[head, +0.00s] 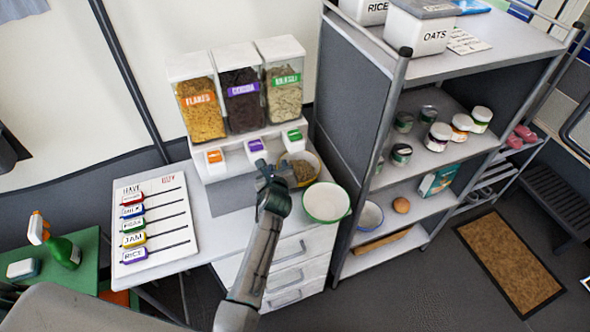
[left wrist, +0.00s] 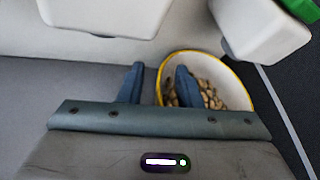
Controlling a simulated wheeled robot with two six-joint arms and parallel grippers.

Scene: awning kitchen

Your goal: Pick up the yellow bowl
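The yellow bowl (head: 315,163), white inside with a yellow rim, stands on the white counter under the right dispenser and holds brown pieces. My left gripper (head: 268,172) is at its left side and hides part of it. In the left wrist view the bowl (left wrist: 222,70) is right of centre. The open left gripper (left wrist: 160,70) has its right finger over the bowl's inside and its left finger outside, with the left rim between them. I cannot tell whether either finger touches it. My right gripper is not in view.
Dispensers (head: 243,92) stand behind the bowl, their spouts close above it. A green-rimmed bowl (head: 326,202) sits just in front at the counter edge. A label board (head: 155,218) lies left. A grey shelf unit (head: 345,130) stands close on the right.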

